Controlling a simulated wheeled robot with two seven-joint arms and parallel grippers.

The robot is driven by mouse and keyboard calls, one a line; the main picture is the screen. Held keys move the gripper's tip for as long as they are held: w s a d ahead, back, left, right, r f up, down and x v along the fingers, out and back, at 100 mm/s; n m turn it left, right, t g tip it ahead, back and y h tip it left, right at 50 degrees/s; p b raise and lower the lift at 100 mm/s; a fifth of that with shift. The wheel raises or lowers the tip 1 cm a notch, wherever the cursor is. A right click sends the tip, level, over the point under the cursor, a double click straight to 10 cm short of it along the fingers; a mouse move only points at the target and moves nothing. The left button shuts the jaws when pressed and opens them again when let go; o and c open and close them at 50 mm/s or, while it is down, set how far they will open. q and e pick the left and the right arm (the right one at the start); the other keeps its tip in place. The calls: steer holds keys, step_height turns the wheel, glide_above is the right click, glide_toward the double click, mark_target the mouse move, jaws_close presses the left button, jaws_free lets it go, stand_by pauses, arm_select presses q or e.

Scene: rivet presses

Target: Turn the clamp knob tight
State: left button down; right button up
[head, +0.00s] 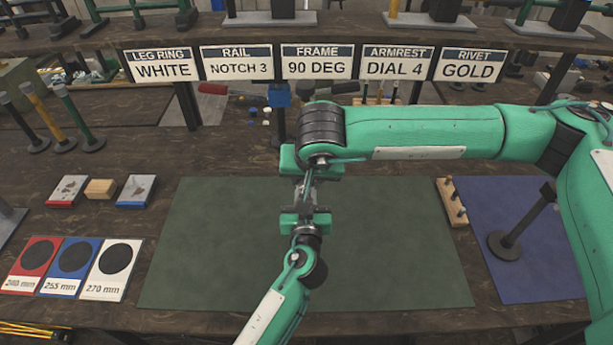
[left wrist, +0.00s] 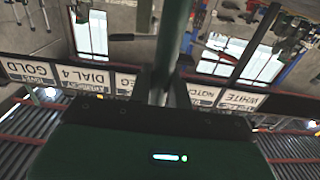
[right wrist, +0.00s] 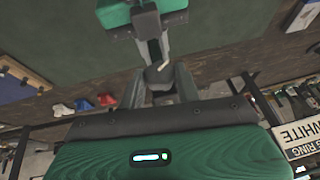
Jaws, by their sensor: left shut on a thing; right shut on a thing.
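My right gripper (head: 308,182) reaches in from the right and points down toward my left gripper (head: 306,205), which comes up from the bottom edge. They meet tip to tip above the green mat. Small grey parts, seemingly the clamp and its knob (head: 306,190), sit between them, mostly hidden by the fingers. In the right wrist view my right fingers (right wrist: 160,85) are closed around a small grey part with a pale tip (right wrist: 163,66). In the left wrist view my left fingers (left wrist: 165,88) are closed, with a dark green upright shape (left wrist: 174,40) behind; what they hold is unclear.
The green mat (head: 220,240) is otherwise bare. A wooden peg strip (head: 452,202) and a blue mat (head: 540,262) with a black post (head: 515,228) lie right. Size cards (head: 75,258), small blocks (head: 100,189) and standing posts (head: 75,115) are left. Label cards (head: 316,62) hang behind.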

steer(key=shift+y, duration=0.3)
steer(key=y, duration=0.2)
steer(key=d+m+y, duration=0.1)
steer(key=y, duration=0.1)
steer(key=shift+f, duration=0.25)
steer(key=y, duration=0.3)
steer(key=m+y, duration=0.1)
steer(key=shift+s+d+f+t+y, duration=0.1)
steer(key=shift+d+f+t+y, duration=0.05)
steer(key=shift+f+t+y, duration=0.15)
steer(key=m+y, duration=0.1)
steer(key=y, duration=0.2)
steer(key=shift+f+t+y, duration=0.15)
steer(key=shift+t+y, duration=0.15)
steer(key=shift+s+a+y, duration=0.15)
steer(key=shift+a+y, duration=0.1)
steer(key=shift+y, duration=0.45)
steer(key=shift+w+d+f+m+t+y, duration=0.2)
steer(key=shift+w+d+m+t+y, duration=0.15)
steer(key=shift+m+t+y, duration=0.3)
steer(key=shift+d, duration=0.2)
steer(key=o, duration=1)
steer(key=shift+a, duration=0.1)
